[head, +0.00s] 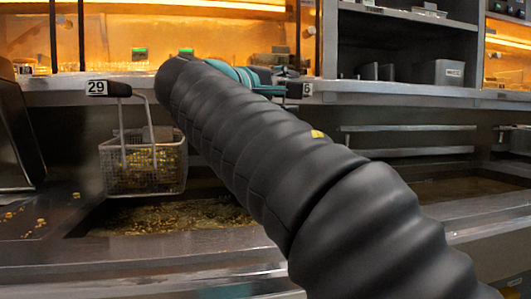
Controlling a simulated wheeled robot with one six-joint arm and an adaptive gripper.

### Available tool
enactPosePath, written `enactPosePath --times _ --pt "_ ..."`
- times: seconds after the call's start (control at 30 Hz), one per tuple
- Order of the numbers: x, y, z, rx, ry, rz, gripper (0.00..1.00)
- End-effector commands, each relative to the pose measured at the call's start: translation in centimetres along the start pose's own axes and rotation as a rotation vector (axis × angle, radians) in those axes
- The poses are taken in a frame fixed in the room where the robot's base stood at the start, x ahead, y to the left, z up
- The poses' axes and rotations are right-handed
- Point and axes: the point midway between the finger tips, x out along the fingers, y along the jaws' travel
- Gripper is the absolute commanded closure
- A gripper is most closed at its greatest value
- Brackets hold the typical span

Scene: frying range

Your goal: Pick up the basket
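A wire basket (143,168) hangs at the left above a fryer vat, with yellowish food in it. Its pale handle (149,118) rises to a dark grip (118,89) by the label 29. My black-sleeved arm crosses the middle of the head view, rising from lower right to upper left, to the right of the basket. Beyond the arm's bend, a teal and dark end section (262,78) shows near the label 6, at the ledge. My gripper's fingers cannot be made out there. No contact between gripper and basket is visible.
The fryer vat (170,216) below holds brownish oil. A steel ledge (400,95) runs behind, with a lit orange cabinet above it at left. Shelves with grey containers (440,73) stand at upper right. A dark panel (18,140) stands at far left, with crumbs on the counter.

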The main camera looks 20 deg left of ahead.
Motion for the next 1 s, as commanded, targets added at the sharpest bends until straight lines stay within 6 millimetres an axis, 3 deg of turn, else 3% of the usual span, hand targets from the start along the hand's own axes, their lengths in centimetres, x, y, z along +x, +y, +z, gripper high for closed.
enactPosePath --times 0.17,0.4,0.83,1.0 --pt "0.0 0.0 0.0 0.000 0.000 0.000 0.46" --pt "0.0 0.0 0.0 0.000 0.000 0.000 1.00" --pt "0.0 0.2 0.1 0.003 0.000 0.002 1.00" --pt "0.0 1.2 0.1 0.003 0.000 0.002 1.00"
